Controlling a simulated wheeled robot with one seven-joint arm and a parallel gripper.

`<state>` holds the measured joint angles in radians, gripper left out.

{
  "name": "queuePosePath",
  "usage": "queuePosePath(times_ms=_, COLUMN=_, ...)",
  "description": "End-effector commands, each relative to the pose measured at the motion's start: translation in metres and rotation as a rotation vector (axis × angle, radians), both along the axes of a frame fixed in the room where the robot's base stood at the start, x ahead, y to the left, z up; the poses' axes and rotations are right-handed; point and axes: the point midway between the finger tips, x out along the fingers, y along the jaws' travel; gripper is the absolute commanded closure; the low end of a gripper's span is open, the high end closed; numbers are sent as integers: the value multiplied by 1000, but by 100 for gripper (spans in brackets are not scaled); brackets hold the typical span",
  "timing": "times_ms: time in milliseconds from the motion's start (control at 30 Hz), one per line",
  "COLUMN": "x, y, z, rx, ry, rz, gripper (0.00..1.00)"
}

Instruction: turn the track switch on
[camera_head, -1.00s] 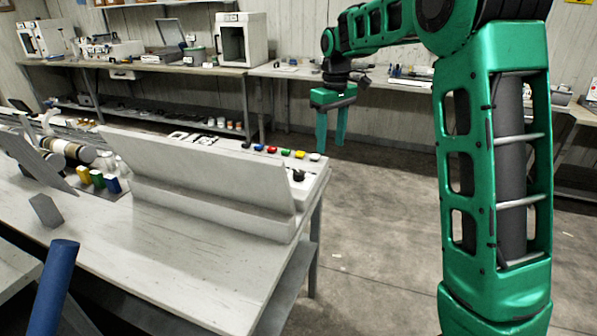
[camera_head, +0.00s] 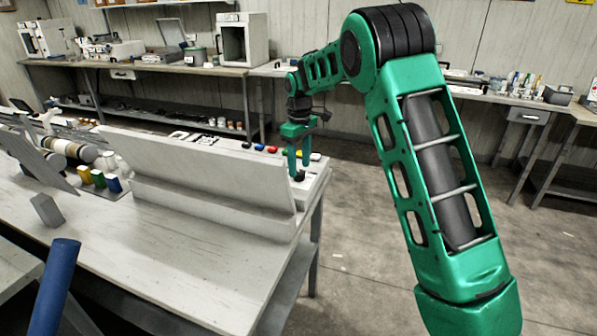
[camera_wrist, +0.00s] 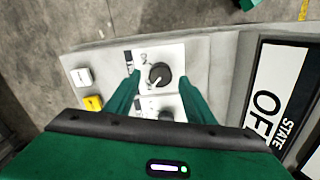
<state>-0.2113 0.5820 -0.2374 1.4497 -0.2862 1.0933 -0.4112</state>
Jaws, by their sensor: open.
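The control panel (camera_head: 312,182) is the pale sloped end of a console on the table. In the wrist view a black rotary knob (camera_wrist: 159,74) with a light pointer mark sits on a white plate, and a second dark knob (camera_wrist: 166,114) shows below it, partly hidden. A sign reading "STATE OFF" (camera_wrist: 270,100) is at the right. My gripper (camera_head: 302,166) is open, pointing down over the panel; in the wrist view its fingers (camera_wrist: 157,92) stand on either side of the knobs. I cannot tell their height above the panel. Which knob is the track switch is unclear.
White (camera_wrist: 82,77) and yellow (camera_wrist: 93,103) buttons lie left of the fingers in the wrist view. Floor right of the table is clear.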

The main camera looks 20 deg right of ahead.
Motion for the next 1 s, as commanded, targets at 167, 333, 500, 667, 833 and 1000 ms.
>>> queuePosePath(times_ms=167, x=0, y=0, z=-19, rx=0, ry=1, rz=0, gripper=51)
queuePosePath(times_ms=333, x=0, y=0, z=-25, rx=0, ry=0, rz=0, gripper=51)
queuePosePath(times_ms=500, x=0, y=0, z=-25, rx=0, ry=0, rz=-1, gripper=51)
queuePosePath(times_ms=667, x=0, y=0, z=-25, rx=0, ry=0, rz=-1, gripper=75)
queuePosePath(times_ms=833, x=0, y=0, z=-25, rx=0, ry=0, rz=-1, gripper=92)
queuePosePath(times_ms=1000, x=0, y=-1, z=-25, rx=-1, ry=-1, rz=-17, gripper=92)
